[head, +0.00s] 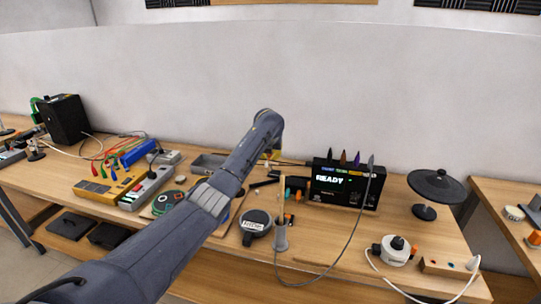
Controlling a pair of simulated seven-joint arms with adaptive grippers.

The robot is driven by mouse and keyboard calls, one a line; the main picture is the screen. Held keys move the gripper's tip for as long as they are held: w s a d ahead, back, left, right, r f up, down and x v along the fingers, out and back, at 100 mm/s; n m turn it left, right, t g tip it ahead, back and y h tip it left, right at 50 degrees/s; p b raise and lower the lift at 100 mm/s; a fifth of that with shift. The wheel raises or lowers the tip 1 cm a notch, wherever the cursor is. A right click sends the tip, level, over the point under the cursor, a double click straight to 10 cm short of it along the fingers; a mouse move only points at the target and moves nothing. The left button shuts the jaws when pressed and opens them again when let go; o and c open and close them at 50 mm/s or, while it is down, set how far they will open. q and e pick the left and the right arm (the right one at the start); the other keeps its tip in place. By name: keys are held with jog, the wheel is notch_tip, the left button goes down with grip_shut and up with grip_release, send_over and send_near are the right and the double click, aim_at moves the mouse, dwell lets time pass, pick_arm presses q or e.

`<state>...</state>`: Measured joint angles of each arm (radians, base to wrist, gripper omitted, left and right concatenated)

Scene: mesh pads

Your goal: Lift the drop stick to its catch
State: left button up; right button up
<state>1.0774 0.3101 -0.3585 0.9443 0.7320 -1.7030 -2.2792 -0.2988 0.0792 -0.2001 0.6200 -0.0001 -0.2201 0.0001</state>
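A pale upright stick (282,192), which looks like the drop stick, rises above a grey cylinder (281,238) near the front edge of the table, right of the round black device. I cannot make out its catch. My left arm reaches in from the lower left across the table. Its wrist bends down at the far end, and the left gripper (271,155) is small and mostly hidden there, above and slightly left of the stick's top. It looks apart from the stick. Whether its fingers are open or shut does not show. My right gripper is out of view.
A black box reading READY (343,184) stands behind right, with a grey cable looping down to the front. A black pad on a stand (437,186), a white round device (396,250) and a round black labelled device (256,224) are nearby. Coloured boxes (110,187) and cables fill the left.

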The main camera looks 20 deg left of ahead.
pick_arm(q)
jog(key=o, duration=0.6)
jog(key=shift+o, duration=0.2)
jog(key=v, duration=1.2)
